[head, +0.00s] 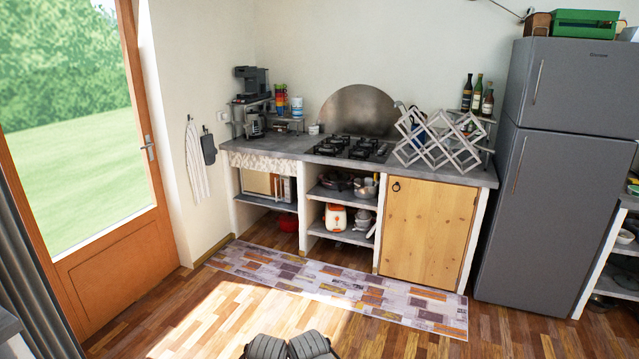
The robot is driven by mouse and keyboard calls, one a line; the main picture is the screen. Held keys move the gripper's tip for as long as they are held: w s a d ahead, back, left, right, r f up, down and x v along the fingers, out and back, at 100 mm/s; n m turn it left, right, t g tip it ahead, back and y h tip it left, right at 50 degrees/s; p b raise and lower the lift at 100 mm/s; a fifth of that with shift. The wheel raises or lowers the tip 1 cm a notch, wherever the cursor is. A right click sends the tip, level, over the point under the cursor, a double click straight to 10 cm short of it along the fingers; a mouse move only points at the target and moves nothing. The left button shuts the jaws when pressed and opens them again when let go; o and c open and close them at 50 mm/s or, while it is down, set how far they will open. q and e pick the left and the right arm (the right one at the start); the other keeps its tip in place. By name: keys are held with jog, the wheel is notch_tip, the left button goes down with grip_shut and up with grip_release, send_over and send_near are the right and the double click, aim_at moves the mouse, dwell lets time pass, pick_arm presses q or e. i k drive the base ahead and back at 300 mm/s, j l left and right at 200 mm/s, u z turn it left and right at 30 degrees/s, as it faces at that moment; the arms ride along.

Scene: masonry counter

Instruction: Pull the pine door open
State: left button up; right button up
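The pine door (430,232) is a light wooden cabinet door at the right end of the masonry counter (300,147), in the head view. It looks shut, flush in its frame between white uprights. A dark ring pull (396,187) hangs near its upper left corner. No gripper of mine shows near the door. Two dark grey parts at the bottom middle edge seem to belong to me, but no fingers can be made out.
A patterned rug (340,291) lies on the wooden floor in front of the counter. A grey fridge (555,180) stands right of the door. A folding dish rack (440,138) stands on the counter above it. Open shelves (345,195) are to its left. The floor before the rug is clear.

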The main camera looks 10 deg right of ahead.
aim_at(427, 222)
jog(key=i+l+z, duration=0.3)
jog(key=i, duration=0.2)
jog(key=i+l+z, duration=0.2)
jog(key=i+z, duration=0.15)
jog(key=i, duration=0.15)
jog(key=i+z, duration=0.3)
jog(key=i, duration=0.25)
jog(key=i+l, duration=0.1)
jog(key=i, duration=2.2)
